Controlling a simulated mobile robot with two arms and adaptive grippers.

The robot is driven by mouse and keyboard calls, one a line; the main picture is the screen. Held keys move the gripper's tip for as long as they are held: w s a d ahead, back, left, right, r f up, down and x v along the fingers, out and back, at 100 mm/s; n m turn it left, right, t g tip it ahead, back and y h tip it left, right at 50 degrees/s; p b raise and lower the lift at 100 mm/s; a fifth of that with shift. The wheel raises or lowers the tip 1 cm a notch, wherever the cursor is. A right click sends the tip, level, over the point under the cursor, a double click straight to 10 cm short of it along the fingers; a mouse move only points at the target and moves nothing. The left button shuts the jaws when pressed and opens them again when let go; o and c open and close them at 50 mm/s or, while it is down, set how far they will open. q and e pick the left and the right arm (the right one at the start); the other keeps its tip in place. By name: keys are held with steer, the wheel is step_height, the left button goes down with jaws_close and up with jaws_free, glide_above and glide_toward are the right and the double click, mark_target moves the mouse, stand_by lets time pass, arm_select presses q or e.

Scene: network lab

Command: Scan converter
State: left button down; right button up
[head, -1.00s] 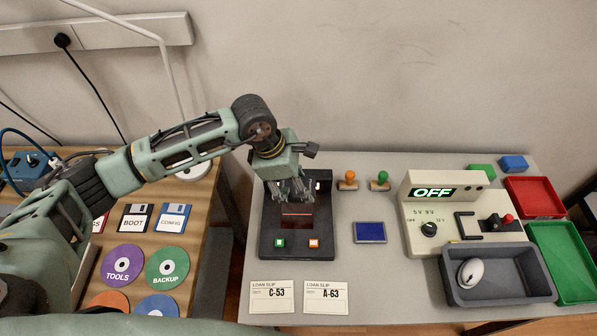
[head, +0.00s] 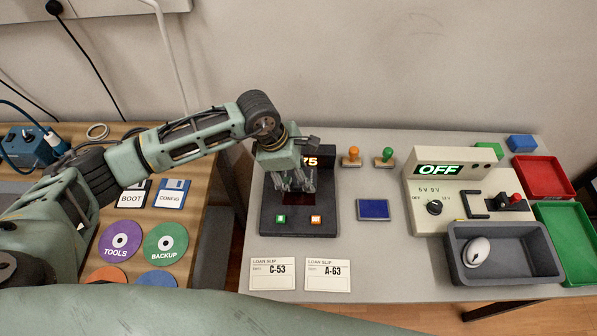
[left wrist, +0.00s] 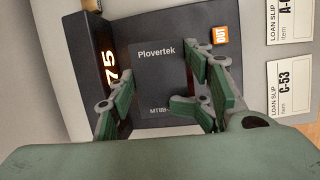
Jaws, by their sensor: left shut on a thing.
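My left gripper (head: 296,180) is shut on a dark converter, low over the scanner (head: 300,229). In the left wrist view, the converter's dark face (left wrist: 158,60) reads "Plovertek" and "MT8B", with the rest of that code hidden. The gripper's green-padded fingers (left wrist: 160,95) are on either side of it. The scanner has a green button (head: 280,218), an orange OUT button (head: 316,219) and a lit display (head: 311,161) whose visible digits are "75"; its left part is hidden. I cannot tell whether the converter touches the scanner. My right gripper is out of view.
Loan slips C-53 (head: 272,275) and A-63 (head: 328,275) lie in front of the scanner. A blue pad (head: 373,209), two stamps, a power unit (head: 425,201) reading OFF and a grey tray (head: 540,265) are to the right. Disks and discs lie on the wooden table.

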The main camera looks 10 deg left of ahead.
arm_select(q)
steer(key=shift+r+p, duration=1.2)
steer(key=shift+r, duration=1.9)
